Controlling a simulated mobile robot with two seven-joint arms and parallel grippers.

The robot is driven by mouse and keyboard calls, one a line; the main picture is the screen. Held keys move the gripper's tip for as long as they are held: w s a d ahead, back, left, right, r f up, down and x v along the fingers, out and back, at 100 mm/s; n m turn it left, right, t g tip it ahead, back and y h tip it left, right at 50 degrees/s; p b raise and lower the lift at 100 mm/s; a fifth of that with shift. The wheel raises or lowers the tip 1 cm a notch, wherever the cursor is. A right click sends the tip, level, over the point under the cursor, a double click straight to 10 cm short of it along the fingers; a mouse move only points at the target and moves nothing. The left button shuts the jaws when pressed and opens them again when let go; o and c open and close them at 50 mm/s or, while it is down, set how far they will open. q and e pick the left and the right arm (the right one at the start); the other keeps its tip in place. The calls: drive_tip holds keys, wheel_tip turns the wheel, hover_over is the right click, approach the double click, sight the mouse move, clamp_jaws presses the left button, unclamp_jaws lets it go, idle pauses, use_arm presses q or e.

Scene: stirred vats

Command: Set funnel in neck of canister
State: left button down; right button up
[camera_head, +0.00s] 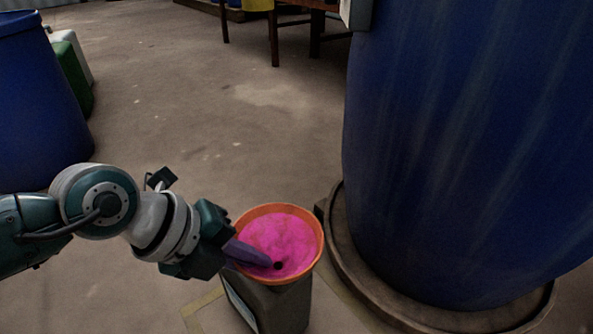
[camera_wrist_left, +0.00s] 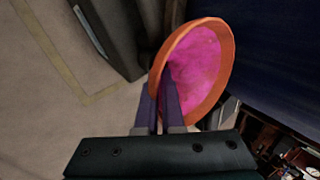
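The funnel (camera_head: 284,238) is orange outside and at its rim, with a bright pink inside and a dark hole near the bottom. It also shows in the left wrist view (camera_wrist_left: 205,65). My left gripper (camera_head: 250,253) has its purple fingers at the near left side of the rim, one inside the bowl and one outside, seemingly closed on the wall; in the wrist view (camera_wrist_left: 158,108) they point at the rim. The dark grey canister (camera_head: 285,308) stands on the floor below the funnel. The funnel hides its neck and the spout, so I cannot tell whether they meet. My right gripper is not in view.
A huge blue vat (camera_head: 460,130) on a round base (camera_head: 345,255) stands close on the right. Another blue barrel (camera_head: 35,105) and a green container (camera_head: 75,78) are at the left. The floor behind the funnel is clear up to a table (camera_head: 274,40).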

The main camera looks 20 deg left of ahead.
use_arm(q)
drive_tip(key=shift+f, duration=0.2)
drive_tip(key=c, duration=1)
unclamp_jaws()
drive_tip(key=shift+o, duration=0.2)
